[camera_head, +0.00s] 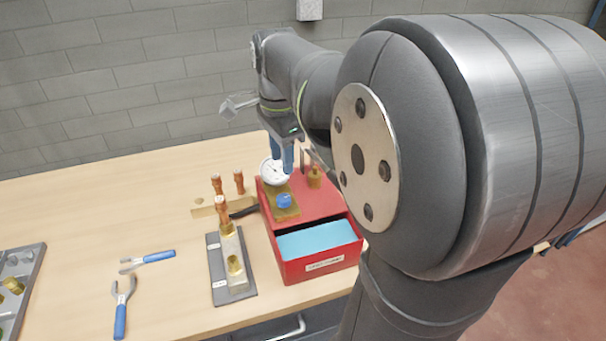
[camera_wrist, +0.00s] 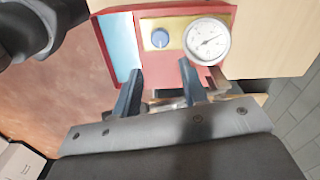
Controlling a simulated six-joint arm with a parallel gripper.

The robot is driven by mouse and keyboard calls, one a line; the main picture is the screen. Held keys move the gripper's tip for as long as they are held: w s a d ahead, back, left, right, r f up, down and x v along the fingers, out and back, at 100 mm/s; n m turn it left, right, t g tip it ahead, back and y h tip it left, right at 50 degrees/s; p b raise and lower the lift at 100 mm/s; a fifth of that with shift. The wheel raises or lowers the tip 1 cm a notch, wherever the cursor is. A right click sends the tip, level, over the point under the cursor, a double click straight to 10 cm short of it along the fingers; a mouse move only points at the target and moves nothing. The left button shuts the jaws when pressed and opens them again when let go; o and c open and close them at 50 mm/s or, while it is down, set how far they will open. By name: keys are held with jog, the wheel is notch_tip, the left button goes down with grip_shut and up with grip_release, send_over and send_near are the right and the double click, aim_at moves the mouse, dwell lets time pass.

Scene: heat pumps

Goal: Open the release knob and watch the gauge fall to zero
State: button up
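The red pump box (camera_head: 328,207) stands on the bench and also shows at the top of the wrist view (camera_wrist: 178,65). The round blue release knob (camera_head: 284,200) sits on its brass plate; it also shows in the wrist view (camera_wrist: 160,38). The white dial gauge (camera_head: 273,171) is beside the knob, and its face is turned to the wrist camera (camera_wrist: 208,39). Its needle is off-centre, but the scale is too small to read. My gripper (camera_wrist: 160,84) has its fingers apart, near the box's far side and clear of the knob. Brass-coloured parts show behind the fingers.
The box has an open compartment with a light-blue inside (camera_head: 313,240). A grey plate (camera_head: 231,268) carrying a brass block and copper fittings stands to its left. A grey tray (camera_head: 20,280) is at the left edge.

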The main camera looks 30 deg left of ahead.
aim_at(284, 197)
notch_tip(284, 197, down, 10)
jog(key=shift+f, duration=0.25)
jog(key=c, duration=0.7)
